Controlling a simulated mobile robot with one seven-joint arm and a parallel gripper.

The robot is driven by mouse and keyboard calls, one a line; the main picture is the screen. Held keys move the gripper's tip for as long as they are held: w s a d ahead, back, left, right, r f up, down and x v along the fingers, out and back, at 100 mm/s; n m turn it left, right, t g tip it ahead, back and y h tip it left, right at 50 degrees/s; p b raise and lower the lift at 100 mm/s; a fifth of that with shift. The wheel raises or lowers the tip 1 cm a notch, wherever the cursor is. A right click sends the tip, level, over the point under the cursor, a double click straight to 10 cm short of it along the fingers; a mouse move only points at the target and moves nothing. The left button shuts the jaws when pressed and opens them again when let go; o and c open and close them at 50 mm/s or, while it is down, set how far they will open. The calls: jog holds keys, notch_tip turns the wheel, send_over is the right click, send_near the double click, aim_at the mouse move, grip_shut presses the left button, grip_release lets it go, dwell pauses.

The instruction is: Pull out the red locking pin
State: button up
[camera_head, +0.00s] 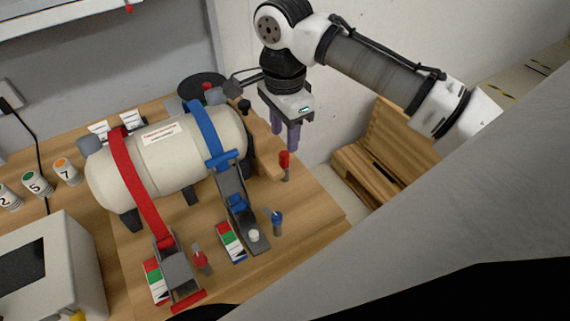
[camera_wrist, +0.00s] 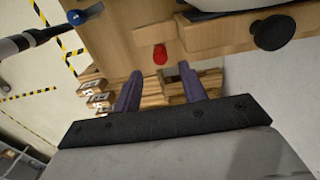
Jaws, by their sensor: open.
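A red-handled pin (camera_head: 285,160) stands upright near the right edge of the wooden table, just below my gripper (camera_head: 286,138). In the wrist view its red head (camera_wrist: 160,54) lies beyond and between the fingertips of my gripper (camera_wrist: 161,76). The purple fingers are open, point down and look empty; I see no contact with the pin. A second red pin (camera_head: 202,262) stands beside the latch of the red strap (camera_head: 141,190). A blue pin (camera_head: 277,222) stands near the blue strap's latch (camera_head: 236,204); a blue pin (camera_wrist: 82,16) also shows in the wrist view.
A cream tank (camera_head: 185,150) lies under the red and blue straps (camera_head: 206,130), left of my gripper. Red, green and white label plates (camera_head: 232,241) lie by the latches. A white box (camera_head: 50,260) stands front left. A wooden bench or crate (camera_head: 375,155) is beyond the table's right edge.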

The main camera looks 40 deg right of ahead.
notch_tip(320, 180, down, 7)
jog(key=b, duration=0.3)
jog(key=shift+b, duration=0.4)
jog(key=shift+r+p, duration=0.1)
jog(key=shift+p, duration=0.45)
dwell(0.6)
grip_shut()
dwell(0.4)
jog(key=shift+r+p, duration=2.7)
jog(key=shift+r, duration=0.3)
